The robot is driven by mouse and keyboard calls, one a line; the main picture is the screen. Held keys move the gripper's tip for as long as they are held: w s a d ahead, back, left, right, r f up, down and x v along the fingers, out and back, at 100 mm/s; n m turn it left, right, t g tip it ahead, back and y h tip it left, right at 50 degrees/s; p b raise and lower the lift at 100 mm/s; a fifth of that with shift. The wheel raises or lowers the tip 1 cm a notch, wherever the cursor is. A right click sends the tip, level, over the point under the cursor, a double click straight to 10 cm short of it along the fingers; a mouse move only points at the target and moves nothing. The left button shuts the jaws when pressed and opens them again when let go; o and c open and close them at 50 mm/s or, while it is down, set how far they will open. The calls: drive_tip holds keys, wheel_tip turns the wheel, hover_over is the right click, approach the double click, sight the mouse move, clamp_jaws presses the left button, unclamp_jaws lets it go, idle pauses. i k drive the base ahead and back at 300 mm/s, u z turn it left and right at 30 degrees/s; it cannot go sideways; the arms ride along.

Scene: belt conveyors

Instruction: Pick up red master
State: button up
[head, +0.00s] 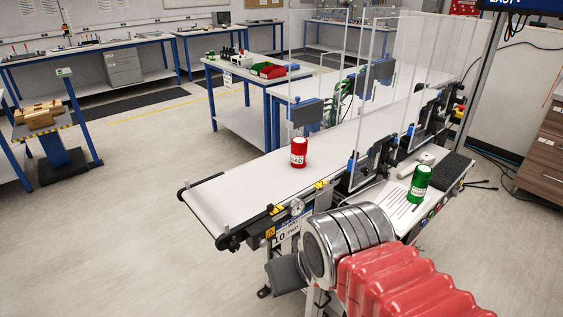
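The red master (299,152) is a small red can with a white label carrying dark letters. It stands upright on the white belt of the near conveyor (233,200), in the middle of the head view. My arm, with a silver wrist section and a red ribbed sleeve, reaches in from the lower right. It is nearer to the camera than the can and apart from it in the picture. My gripper's fingers do not show. Nothing touches the can.
A green can (420,183) with a white label stands on the side shelf right of the belt, near a black keyboard (447,169). Clear panels (384,95) and dark sensor units (372,163) line the belt. The floor left of the conveyor is open.

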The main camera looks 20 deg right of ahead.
sight(299, 146)
drive_tip(key=u, duration=0.35)
drive_tip(key=k, duration=0.55)
drive_tip(key=u, duration=0.75)
drive_tip(key=k, duration=0.4)
drive_tip(key=u, duration=0.25)
drive_tip(key=i, duration=1.6)
drive_tip(key=z, duration=0.85)
drive_tip(key=i, duration=0.55)
drive_tip(key=z, duration=0.7)
drive_tip(key=i, duration=0.5)
drive_tip(key=z, duration=0.35)
